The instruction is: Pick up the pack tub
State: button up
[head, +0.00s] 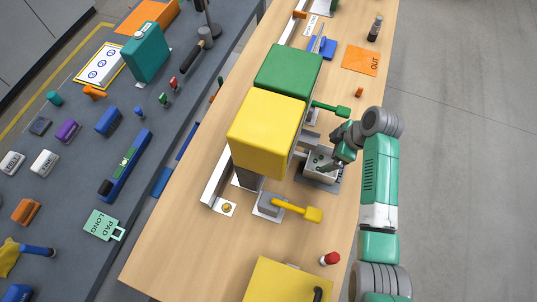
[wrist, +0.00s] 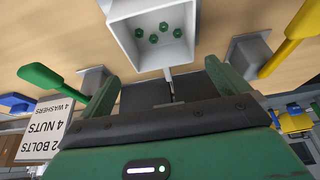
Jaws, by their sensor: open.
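The pack tub is a small light grey open box (head: 312,171) on the wooden bench, just right of the yellow bin. In the wrist view the tub (wrist: 120,36) is at the top centre, its mouth towards the camera, with several green nuts (wrist: 158,35) inside. My gripper (head: 330,163) is at the tub's right side in the head view and partly hides it. In the wrist view my gripper (wrist: 163,80) has its two green fingers spread wide, with nothing held between them. The tub appears just beyond the fingertips; whether they touch it I cannot tell.
A yellow bin (head: 265,135) and a green bin (head: 288,70) stand left of the tub. A yellow paddle (head: 305,212) and a green paddle (head: 330,108) stick out nearby. A parts sign (wrist: 45,125) shows in the wrist view. A red-capped item (head: 330,259) stands in front.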

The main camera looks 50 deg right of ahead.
send_over(310, 163)
jog(key=s, duration=0.2)
jog(key=f, duration=0.7)
jog(key=shift+d+f+b, duration=0.3)
jog(key=shift+d+b, duration=0.05)
jog(key=shift+b, duration=0.05)
jog(key=c, duration=0.7)
